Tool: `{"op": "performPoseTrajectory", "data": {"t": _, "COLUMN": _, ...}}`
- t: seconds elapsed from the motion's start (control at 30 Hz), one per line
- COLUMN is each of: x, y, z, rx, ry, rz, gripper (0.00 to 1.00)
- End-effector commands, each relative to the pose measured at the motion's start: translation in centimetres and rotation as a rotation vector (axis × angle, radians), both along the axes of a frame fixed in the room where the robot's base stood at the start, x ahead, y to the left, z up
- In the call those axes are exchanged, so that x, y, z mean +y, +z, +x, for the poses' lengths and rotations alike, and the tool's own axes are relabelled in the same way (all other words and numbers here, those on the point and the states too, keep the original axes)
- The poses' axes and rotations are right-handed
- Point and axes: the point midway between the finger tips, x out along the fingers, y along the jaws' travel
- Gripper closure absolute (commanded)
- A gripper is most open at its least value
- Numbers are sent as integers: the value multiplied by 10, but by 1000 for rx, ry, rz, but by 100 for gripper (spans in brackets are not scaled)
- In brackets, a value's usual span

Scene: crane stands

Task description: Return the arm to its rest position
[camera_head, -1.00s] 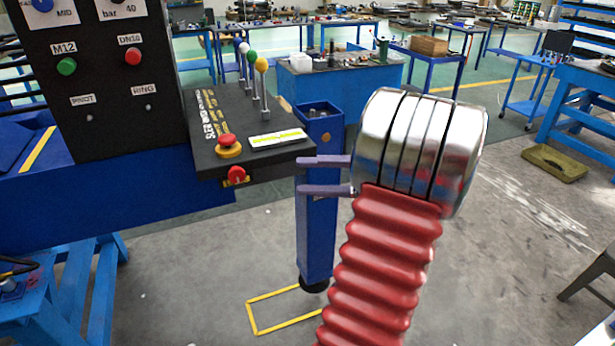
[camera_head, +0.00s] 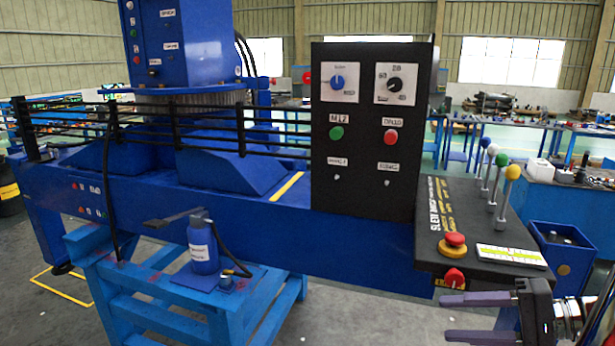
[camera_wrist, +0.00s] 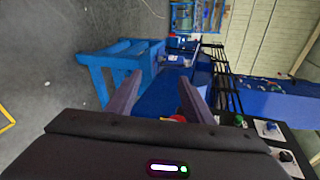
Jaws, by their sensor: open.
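My gripper (camera_head: 448,318) shows at the lower right in the head view. Its two purple-grey fingers point left and are apart, with nothing between them. It is in front of the blue crane stand, just below the red knob (camera_head: 454,278) at the control box's front edge in the picture. In the wrist view my gripper (camera_wrist: 160,85) also has its fingers spread and empty. The blue stand shows beyond them, tilted sideways. Most of my arm is outside the head view.
The black control box (camera_head: 490,225) carries levers and a red emergency button (camera_head: 454,244). A black panel (camera_head: 372,150) stands left of it. A blue bottle-shaped jack (camera_head: 203,250) sits on the light-blue frame (camera_head: 180,300). Workbenches (camera_head: 565,190) stand at the back right.

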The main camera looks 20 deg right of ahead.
Motion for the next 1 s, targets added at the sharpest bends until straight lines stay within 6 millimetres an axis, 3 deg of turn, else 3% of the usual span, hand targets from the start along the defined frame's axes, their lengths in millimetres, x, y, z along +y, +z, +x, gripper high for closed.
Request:
{"op": "performPoseTrajectory", "data": {"t": 0.03, "x": 17, "y": -1, "z": 4, "rx": 32, "ry": 34, "rz": -28, "gripper": 53}}
{"op": "performPoseTrajectory", "data": {"t": 0.2, "x": 64, "y": -14, "z": 9, "rx": 144, "ry": 124, "rz": -133, "gripper": 53}}
{"op": "performPoseTrajectory", "data": {"t": 0.5, "x": 130, "y": -34, "z": 2, "rx": 284, "ry": 255, "rz": -359, "gripper": 53}}
{"op": "performPoseTrajectory", "data": {"t": 0.8, "x": 175, "y": -50, "z": -14, "rx": 344, "ry": 348, "rz": -618, "gripper": 53}}
{"op": "performPoseTrajectory", "data": {"t": 1.0, "x": 194, "y": -55, "z": -24, "rx": 331, "ry": 387, "rz": -798, "gripper": 53}}
